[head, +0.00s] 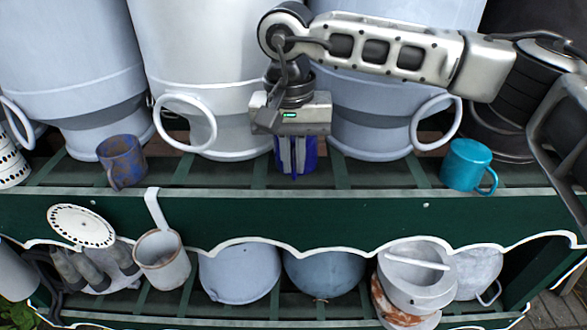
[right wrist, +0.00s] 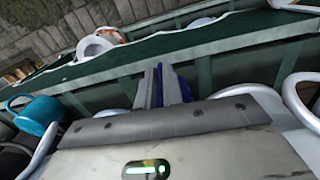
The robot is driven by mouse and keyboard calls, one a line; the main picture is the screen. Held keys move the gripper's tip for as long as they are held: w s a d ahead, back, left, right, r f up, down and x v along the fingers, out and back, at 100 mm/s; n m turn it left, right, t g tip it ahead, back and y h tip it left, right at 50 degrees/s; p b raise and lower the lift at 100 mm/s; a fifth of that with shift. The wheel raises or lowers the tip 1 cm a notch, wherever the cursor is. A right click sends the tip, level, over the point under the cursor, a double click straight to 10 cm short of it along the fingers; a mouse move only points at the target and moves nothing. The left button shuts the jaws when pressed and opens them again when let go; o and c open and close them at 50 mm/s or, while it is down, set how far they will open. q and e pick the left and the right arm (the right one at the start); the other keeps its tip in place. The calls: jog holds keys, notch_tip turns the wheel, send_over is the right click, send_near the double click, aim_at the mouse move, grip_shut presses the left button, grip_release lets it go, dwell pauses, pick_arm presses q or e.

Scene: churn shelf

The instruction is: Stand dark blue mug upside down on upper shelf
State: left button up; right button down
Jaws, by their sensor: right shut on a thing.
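The dark blue mug (head: 310,153) is between the fingers of my right gripper (head: 295,158), at the middle of the upper shelf (head: 230,178). The gripper points down and is shut on the mug. The fingers and palm hide much of the mug, so I cannot tell which way up it is, or whether it touches the slats. In the right wrist view a strip of the blue mug (right wrist: 186,88) shows beside the grey fingers (right wrist: 158,88). My left gripper is not in view.
Large pale churns (head: 190,60) stand close behind the mug. A mottled blue-brown mug (head: 122,160) is at the left and a teal mug (head: 466,163) at the right of the upper shelf. Slats between them are bare. Several pots, including a blue bowl (head: 325,272), fill the lower shelf.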

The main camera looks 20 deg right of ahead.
jog(key=shift+w+d+f, duration=0.1)
jog(key=shift+w+f, duration=0.1)
jog(key=shift+f, duration=1.4)
jog(key=c, duration=2)
grip_release()
jog(key=shift+f, duration=0.15)
jog(key=o, duration=0.5)
jog(key=shift+c, duration=0.2)
